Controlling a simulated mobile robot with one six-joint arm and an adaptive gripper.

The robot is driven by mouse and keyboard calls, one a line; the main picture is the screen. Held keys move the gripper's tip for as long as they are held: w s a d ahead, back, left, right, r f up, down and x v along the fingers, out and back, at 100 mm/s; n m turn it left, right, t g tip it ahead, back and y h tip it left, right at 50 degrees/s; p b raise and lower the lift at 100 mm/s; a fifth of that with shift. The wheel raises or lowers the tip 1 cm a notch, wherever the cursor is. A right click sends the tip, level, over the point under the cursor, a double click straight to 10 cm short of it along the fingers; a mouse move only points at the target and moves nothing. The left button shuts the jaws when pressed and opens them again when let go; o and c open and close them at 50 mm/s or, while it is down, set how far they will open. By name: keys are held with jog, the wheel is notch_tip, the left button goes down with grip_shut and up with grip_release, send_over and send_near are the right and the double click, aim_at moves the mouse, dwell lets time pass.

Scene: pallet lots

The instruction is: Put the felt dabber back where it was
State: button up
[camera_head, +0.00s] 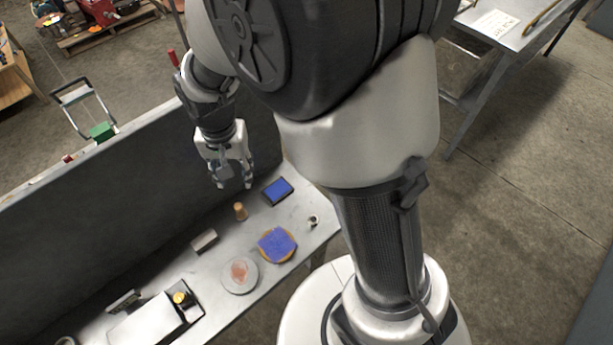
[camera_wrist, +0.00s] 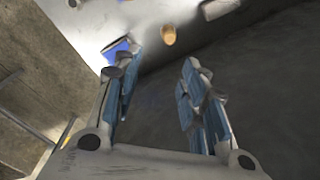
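A small tan, cork-like cylinder (camera_head: 240,211), which may be the felt dabber, stands upright on the grey metal bench (camera_head: 310,240). It also shows near the top of the wrist view (camera_wrist: 168,35), beyond the fingertips. My gripper (camera_head: 234,182) is above the bench, close to its dark back panel, and apart from the cylinder. In the wrist view my gripper (camera_wrist: 163,62) has its fingers spread with nothing between them. A blue pad in a dark case (camera_head: 278,190) lies to the right of the cylinder; it shows in the wrist view too (camera_wrist: 118,50).
A blue square on an orange round base (camera_head: 277,245), a round plate with a reddish stain (camera_head: 240,275), a grey block (camera_head: 204,241) and a small pale cup-like item (camera_head: 313,221) lie nearby. The dark back panel (camera_head: 110,220) rises behind the bench.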

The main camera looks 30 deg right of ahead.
jog(key=s+d+r+n+t, duration=0.2)
jog(key=s+d+r, duration=0.3)
jog(key=s+r, duration=0.3)
jog(key=s+d+r+n+t, duration=0.2)
jog(key=s+d+r, duration=0.3)
jog(key=s+r, duration=0.3)
jog(key=s+n, duration=0.1)
jog(key=s, duration=0.1)
jog(key=shift+s+d, duration=0.3)
jog(key=shift+s, duration=0.05)
